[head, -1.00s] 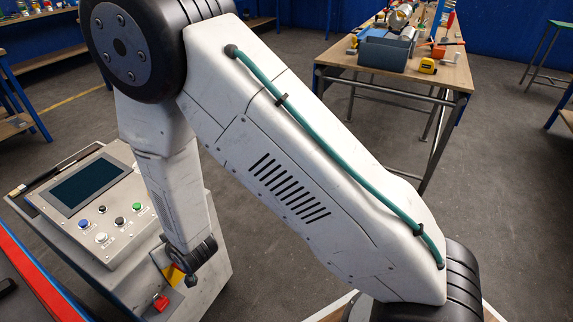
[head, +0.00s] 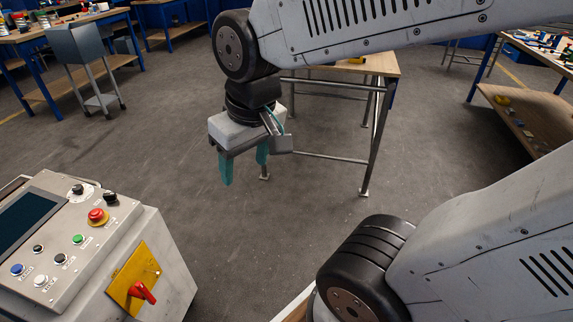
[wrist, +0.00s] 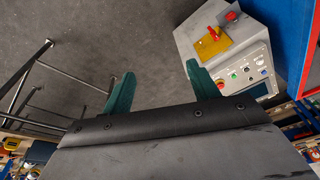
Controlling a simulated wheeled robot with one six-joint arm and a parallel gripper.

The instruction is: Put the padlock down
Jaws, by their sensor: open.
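My gripper (head: 244,172) hangs from the wrist with its two green fingers pointing down over open floor. It is open, with nothing between the fingers. In the wrist view the fingers (wrist: 161,70) are spread apart and only floor shows between them. I cannot make out a padlock in either view. The control cabinet (head: 150,247) stands at the lower left, apart from the gripper. It carries a yellow plate (head: 133,281) with a red handle (head: 142,291); the handle also shows in the wrist view (wrist: 213,33).
A red emergency button (head: 97,216) and several small buttons sit on the cabinet's sloped top. A metal-legged workbench (head: 385,65) stands behind my gripper. Other benches line the back and right. The floor (head: 180,150) between cabinet and workbench is clear.

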